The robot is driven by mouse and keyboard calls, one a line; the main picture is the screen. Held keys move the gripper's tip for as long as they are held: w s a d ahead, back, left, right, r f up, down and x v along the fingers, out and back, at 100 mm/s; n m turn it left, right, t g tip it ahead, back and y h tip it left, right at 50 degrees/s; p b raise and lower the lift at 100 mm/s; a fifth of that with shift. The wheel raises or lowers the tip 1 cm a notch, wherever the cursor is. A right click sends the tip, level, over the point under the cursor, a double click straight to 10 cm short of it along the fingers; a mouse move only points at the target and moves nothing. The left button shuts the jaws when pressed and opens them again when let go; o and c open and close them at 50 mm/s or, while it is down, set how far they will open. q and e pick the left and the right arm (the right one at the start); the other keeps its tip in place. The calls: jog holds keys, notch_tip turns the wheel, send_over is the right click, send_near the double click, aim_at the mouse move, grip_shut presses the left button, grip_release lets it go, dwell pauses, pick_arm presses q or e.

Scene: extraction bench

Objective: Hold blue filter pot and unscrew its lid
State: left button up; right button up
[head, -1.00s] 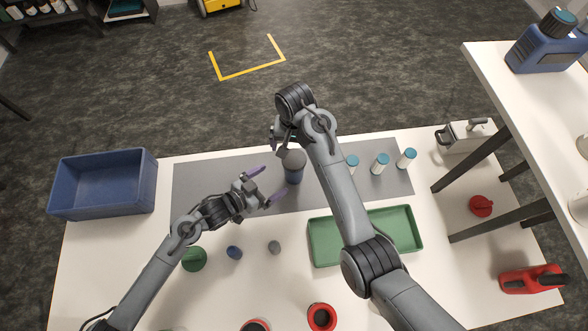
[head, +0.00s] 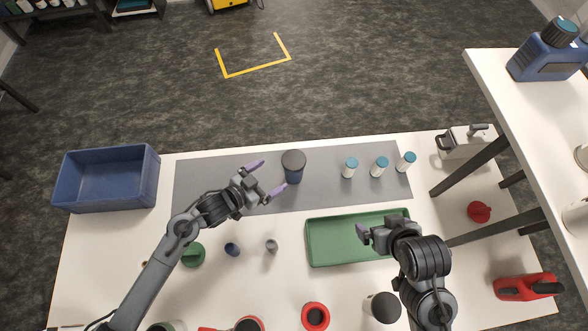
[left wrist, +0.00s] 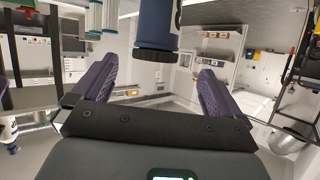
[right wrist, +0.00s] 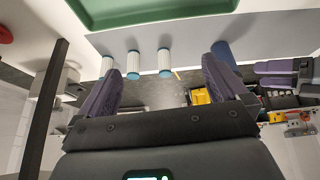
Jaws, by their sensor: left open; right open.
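The blue filter pot (head: 293,178) stands upright on the grey mat, with its dark round lid (head: 293,160) on top. My left gripper (head: 273,176) is open just left of the pot, its fingers pointing toward it, apart from it. In the left wrist view the pot (left wrist: 156,22) appears upside down beyond and between the spread fingers, with the ridged dark lid (left wrist: 156,57) at its lower end. My right gripper (head: 378,229) is open and empty over the green tray, well away from the pot. In the right wrist view a blue body (right wrist: 223,50) is partly hidden behind the right finger.
The green tray (head: 318,259) lies in front of the mat (head: 225,200). Several white cylinders with blue ends stand at the mat's right, including one cylinder (head: 349,169). A blue bin (head: 105,206) is at the left, a raised shelf (head: 500,100) at the right. Small lids lie in front.

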aim_at(293, 162)
pick_arm(q)
jog(key=shift+b+x, duration=0.6)
jog(key=shift+x, duration=4.8)
jog(key=shift+s+d+r, duration=0.1)
jog(key=shift+d+r, duration=0.05)
pick_arm(e)
jog(key=s+f+g, duration=0.2)
jog(key=s+f, duration=0.4)
jog(key=shift+s+d+f, duration=0.15)
jog(key=shift+s+d, duration=0.2)
pick_arm(q)
jog(key=c, duration=1.5)
jog(key=shift+o, duration=0.2)
jog(key=shift+r, duration=0.15)
